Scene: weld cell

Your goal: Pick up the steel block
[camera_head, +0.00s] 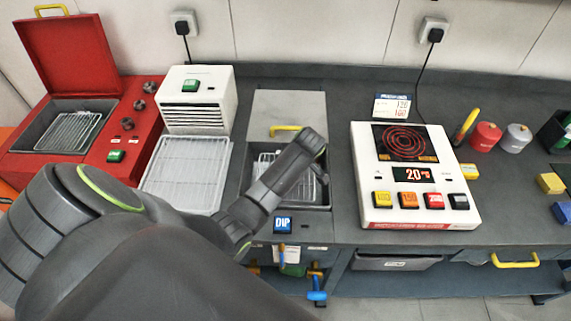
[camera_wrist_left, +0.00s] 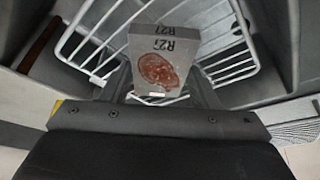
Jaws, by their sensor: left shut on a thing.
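The steel block (camera_wrist_left: 164,68) is grey, marked "R27" with a reddish-brown patch, and shows in the left wrist view. My left gripper (camera_wrist_left: 168,94) is shut on it. The block is over or within a white wire rack (camera_wrist_left: 112,38); I cannot tell whether it touches the rack. In the head view my left arm reaches over the open dip tank (camera_head: 318,208), which has a wire rack inside. The arm hides the block and most of the gripper there. My right gripper is not in view.
The tank's lid with a yellow handle (camera_head: 286,128) stands open behind. A hotplate unit (camera_head: 372,205) reading 20 is to the right. A white rack tray (camera_head: 187,172), a white vented box (camera_head: 200,82) and a red open-lidded unit (camera_head: 128,128) are to the left.

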